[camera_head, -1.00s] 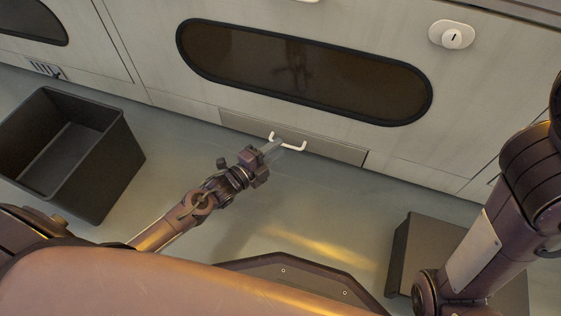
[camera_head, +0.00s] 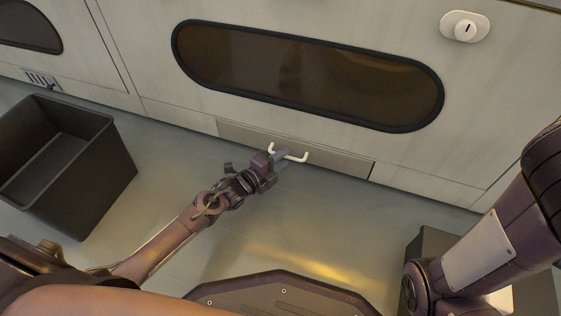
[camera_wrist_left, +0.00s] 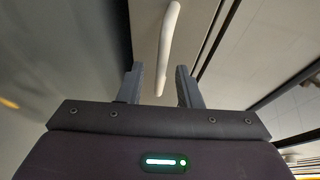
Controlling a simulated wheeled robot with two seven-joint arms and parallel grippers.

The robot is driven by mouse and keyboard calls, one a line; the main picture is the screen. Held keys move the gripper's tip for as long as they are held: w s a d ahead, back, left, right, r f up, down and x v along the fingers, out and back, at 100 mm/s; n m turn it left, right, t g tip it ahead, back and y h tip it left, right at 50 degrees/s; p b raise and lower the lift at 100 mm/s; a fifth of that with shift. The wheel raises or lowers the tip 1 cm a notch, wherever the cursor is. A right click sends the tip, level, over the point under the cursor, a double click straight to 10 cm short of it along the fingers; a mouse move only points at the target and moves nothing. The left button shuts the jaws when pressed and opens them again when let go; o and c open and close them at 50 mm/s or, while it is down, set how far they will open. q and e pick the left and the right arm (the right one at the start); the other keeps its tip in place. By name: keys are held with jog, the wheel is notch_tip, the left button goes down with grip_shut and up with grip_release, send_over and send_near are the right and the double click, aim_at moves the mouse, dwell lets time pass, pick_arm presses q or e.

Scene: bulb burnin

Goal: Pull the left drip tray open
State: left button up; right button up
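The left drip tray (camera_head: 338,163) is a flat grey front low on the pale cabinet, below a dark oval window. It looks flush with the cabinet. Its white bar handle (camera_head: 302,158) sticks out from the front, and it also shows in the left wrist view (camera_wrist_left: 169,40). My left gripper (camera_head: 282,154) is at the handle, its fingertips partly covering the bar in the head view. In the wrist view the two fingers (camera_wrist_left: 159,80) are apart, with the near end of the handle between them and gaps on both sides. My right gripper is out of view.
An open dark bin (camera_head: 100,175) stands on the floor at the left. A dark box (camera_head: 425,250) is at the lower right, partly behind my right arm. A white round knob (camera_head: 466,27) sits on the cabinet at upper right. Floor before the tray is clear.

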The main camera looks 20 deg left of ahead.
pick_arm(q)
grip_shut()
